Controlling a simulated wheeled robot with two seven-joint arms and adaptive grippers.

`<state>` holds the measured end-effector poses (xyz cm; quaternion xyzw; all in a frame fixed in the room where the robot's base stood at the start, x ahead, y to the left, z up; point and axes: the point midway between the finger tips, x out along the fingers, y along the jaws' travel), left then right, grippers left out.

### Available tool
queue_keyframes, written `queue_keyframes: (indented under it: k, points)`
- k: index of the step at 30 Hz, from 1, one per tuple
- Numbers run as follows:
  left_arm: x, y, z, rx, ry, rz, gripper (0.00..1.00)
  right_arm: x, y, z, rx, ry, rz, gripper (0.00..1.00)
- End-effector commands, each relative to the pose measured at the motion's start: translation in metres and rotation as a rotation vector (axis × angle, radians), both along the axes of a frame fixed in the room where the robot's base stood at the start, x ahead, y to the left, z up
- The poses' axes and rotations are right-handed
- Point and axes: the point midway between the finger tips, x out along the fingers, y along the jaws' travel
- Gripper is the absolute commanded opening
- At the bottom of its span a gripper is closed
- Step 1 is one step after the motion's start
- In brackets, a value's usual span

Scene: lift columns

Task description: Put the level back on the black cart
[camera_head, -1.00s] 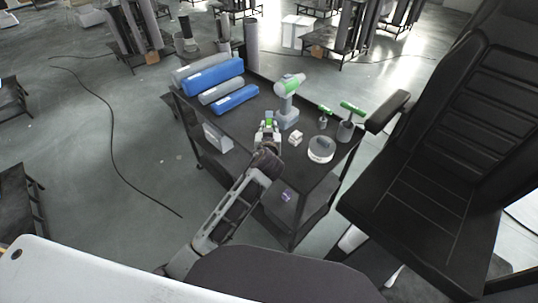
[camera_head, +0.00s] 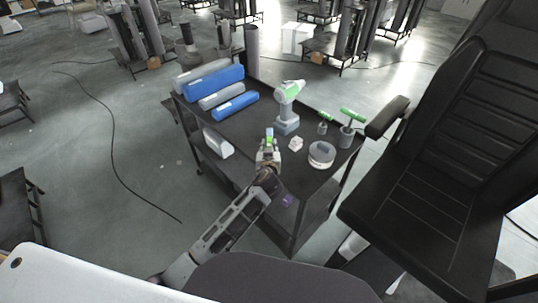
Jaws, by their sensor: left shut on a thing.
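The black cart (camera_head: 232,131) stands ahead of me with tools on its top. My left gripper (camera_head: 269,146) is over the near part of the cart top, left of the small white piece. It is shut on a small green and light-grey thing, which I take for the level (camera_head: 269,133); the fingers hide most of it. I cannot tell whether the level touches the cart top. My right gripper is not in view.
A green and grey drill (camera_head: 287,108), a small white piece (camera_head: 296,144), a round grey-white item (camera_head: 321,154) and a green-handled tool in a cup (camera_head: 347,134) are close by. Blue and grey rolls (camera_head: 213,82) lie at the back left. A black chair (camera_head: 430,185) stands right.

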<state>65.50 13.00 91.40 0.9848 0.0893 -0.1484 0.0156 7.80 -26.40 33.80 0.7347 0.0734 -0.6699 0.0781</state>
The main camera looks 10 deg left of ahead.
Motion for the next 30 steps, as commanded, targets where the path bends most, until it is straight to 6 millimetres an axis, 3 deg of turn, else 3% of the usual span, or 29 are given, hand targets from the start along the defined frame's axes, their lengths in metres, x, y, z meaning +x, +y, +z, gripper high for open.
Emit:
queue_keyframes:
  k: [13,29,30]
  points:
    - [0.000,0.000,-0.035,0.002,0.000,-0.002,0.00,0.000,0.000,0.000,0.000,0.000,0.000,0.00]
    - [0.000,0.000,-0.039,0.000,-0.001,-0.001,0.00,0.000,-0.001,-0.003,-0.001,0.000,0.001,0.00]
    - [0.000,0.000,-0.040,0.000,0.001,-0.001,0.30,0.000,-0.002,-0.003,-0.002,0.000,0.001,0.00]
